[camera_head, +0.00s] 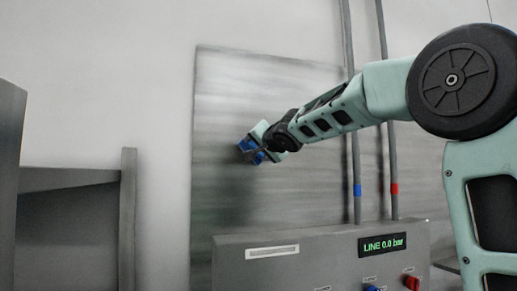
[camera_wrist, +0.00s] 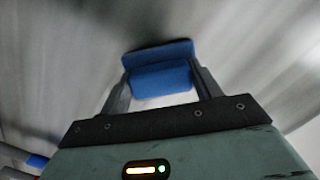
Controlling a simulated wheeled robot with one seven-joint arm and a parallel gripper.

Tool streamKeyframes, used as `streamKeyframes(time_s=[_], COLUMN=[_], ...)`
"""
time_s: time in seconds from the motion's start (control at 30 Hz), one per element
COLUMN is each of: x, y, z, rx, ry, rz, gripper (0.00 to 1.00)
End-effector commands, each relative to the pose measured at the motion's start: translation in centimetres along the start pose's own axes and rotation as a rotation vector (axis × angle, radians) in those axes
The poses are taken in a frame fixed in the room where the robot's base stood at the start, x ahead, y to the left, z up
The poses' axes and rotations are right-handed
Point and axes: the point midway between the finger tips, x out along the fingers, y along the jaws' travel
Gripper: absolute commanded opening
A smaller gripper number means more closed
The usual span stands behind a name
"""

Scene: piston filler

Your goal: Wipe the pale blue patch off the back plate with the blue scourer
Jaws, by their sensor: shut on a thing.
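The blue scourer (camera_wrist: 160,77) is between the fingers of my gripper (camera_wrist: 160,85) in the wrist view. My gripper is shut on it. In the head view the scourer (camera_head: 248,147) is a small blue block at my gripper (camera_head: 262,150), against or very close to the back plate (camera_head: 225,100). In the wrist view its far edge meets a dark shadow on the grey plate (camera_wrist: 80,60); I cannot tell whether it touches. I see no pale blue patch on the visible part of the plate; my gripper and arm hide some of it.
A grey control box (camera_head: 320,258) with a green "LINE 0.0 bar" display (camera_head: 382,244) stands below the plate. Two vertical pipes with a blue band (camera_head: 357,190) and a red band (camera_head: 394,188) run behind my arm. A grey frame (camera_head: 70,200) stands at the left.

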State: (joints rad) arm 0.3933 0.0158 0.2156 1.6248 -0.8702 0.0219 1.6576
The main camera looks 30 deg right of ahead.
Motion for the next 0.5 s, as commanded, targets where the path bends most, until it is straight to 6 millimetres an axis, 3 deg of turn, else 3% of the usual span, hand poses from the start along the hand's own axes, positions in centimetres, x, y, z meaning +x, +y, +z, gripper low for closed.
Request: streamKeyframes(time_s=[0.27, 0.5], x=[0.4, 0.1], y=[0.0, 0.9], z=[-0.1, -1.5], rx=[0.001, 0.001], ry=[0.000, 0.000], rz=[0.000, 0.003], gripper=[0.45, 0.45])
